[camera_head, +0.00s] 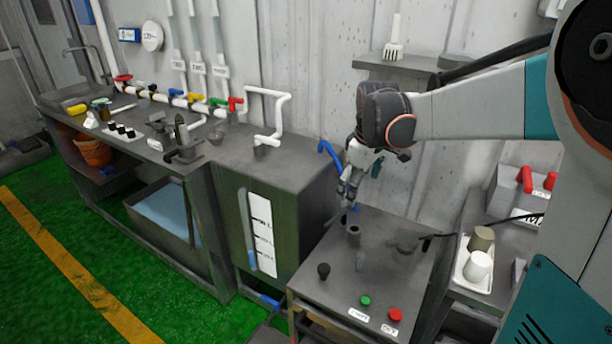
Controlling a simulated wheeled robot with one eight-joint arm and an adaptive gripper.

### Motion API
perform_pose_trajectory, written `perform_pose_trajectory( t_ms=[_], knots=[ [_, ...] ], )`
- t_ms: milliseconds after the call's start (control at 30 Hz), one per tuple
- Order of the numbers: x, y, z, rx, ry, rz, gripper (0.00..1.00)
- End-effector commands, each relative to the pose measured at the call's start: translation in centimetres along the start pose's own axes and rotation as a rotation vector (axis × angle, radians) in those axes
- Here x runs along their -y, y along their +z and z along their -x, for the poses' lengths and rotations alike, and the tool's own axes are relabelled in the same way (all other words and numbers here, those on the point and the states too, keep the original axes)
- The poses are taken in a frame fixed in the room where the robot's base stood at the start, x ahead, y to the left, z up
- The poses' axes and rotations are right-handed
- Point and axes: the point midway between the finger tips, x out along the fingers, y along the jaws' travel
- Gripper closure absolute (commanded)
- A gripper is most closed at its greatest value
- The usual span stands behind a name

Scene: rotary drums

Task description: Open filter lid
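My gripper (347,194) hangs fingers down above the back left of a low grey cabinet (335,276). Its fingers are small and overlap in this view, so I cannot tell how far apart they are. A short dark upright cylinder (353,233) stands on the cabinet top, below my gripper and apart from it. A dark round fitting (405,244) lies to its right. I cannot tell which of these, if either, is the filter lid. No object shows between the fingers.
The cabinet top carries a black knob (323,270), a green button (365,300) and a red button (395,314). A taller tank (290,165) stands left. A white tray (462,268) with two cups is at right. A blue pipe (330,156) stands behind.

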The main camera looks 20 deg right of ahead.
Motion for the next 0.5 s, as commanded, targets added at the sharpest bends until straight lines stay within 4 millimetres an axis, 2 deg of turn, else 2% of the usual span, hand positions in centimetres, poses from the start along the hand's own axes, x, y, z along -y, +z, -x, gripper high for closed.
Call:
perform_pose_trajectory(
  t_ms=[33, 200, 400, 500],
  knots=[
    [-2.1, 0.5, -1.1, 0.017, -0.008, 0.007, 0.14],
    [-7.5, 2.9, -5.1, 0.069, -0.053, 0.061, 0.14],
    [-13.1, 7.0, -10.4, 0.115, -0.116, 0.120, 0.14],
    [-15.1, 9.2, -12.8, 0.129, -0.146, 0.145, 0.14]
  ],
)
